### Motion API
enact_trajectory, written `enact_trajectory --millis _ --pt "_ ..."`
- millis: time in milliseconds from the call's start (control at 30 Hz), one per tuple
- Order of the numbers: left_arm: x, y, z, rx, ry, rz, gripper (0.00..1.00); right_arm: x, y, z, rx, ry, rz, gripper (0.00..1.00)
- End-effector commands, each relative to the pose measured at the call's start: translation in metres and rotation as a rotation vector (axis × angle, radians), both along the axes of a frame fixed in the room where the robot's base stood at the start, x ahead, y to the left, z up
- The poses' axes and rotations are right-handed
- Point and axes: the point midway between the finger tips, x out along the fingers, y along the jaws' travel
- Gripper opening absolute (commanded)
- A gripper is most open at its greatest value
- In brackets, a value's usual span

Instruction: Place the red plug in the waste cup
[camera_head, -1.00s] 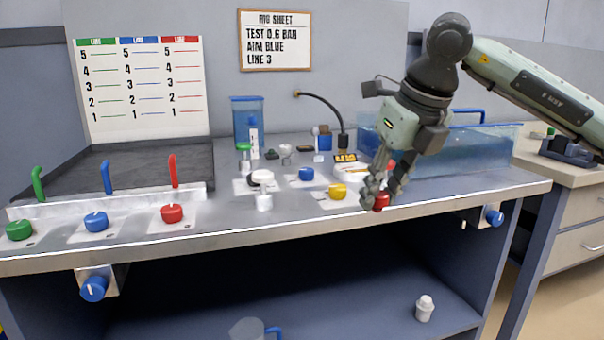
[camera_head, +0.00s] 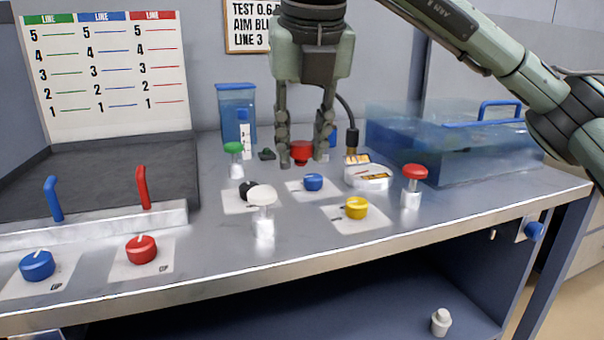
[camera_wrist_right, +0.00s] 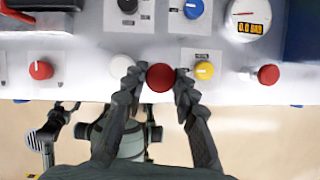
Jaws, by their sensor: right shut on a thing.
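My right gripper (camera_head: 304,160) is shut on a red plug (camera_head: 301,150) and holds it above the bench, in front of the back wall in the head view. In the right wrist view the red plug (camera_wrist_right: 160,77) sits between the fingertips (camera_wrist_right: 157,84), over the bench's front edge. A small clear-white cup-like post with a white cap (camera_head: 262,196) stands below and left of the plug. I cannot tell which thing is the waste cup. My left gripper is not in the head view; dark parts at the left of the right wrist view may be it.
A red-capped post (camera_head: 413,173) stands right of the yellow knob (camera_head: 356,208). The blue knob (camera_head: 313,182), green-capped post (camera_head: 234,150) and white gauge (camera_head: 368,177) are close by. A clear blue tank (camera_head: 450,145) fills the back right. The front strip of bench is mostly clear.

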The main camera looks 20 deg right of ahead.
Motion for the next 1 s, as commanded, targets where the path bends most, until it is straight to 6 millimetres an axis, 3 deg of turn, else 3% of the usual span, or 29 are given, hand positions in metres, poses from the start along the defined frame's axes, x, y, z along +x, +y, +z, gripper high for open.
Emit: enact_trajectory --millis 300,500,667,900,1000 --pt "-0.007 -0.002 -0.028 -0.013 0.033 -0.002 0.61 0.065 -0.028 -0.042 0.001 0.004 -0.006 0.09" --pt "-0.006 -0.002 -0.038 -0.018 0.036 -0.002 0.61 0.093 -0.039 -0.06 0.0 0.002 -0.003 0.09" --pt "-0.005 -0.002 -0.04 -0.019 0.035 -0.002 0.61 0.098 -0.041 -0.067 -0.001 0.0 0.0 0.09" --pt "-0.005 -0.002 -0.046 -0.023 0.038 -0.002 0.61 0.097 -0.042 -0.1 -0.001 0.002 -0.002 0.09" --pt "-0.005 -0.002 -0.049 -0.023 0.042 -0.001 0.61 0.098 -0.042 -0.104 -0.001 0.0 -0.001 0.09"
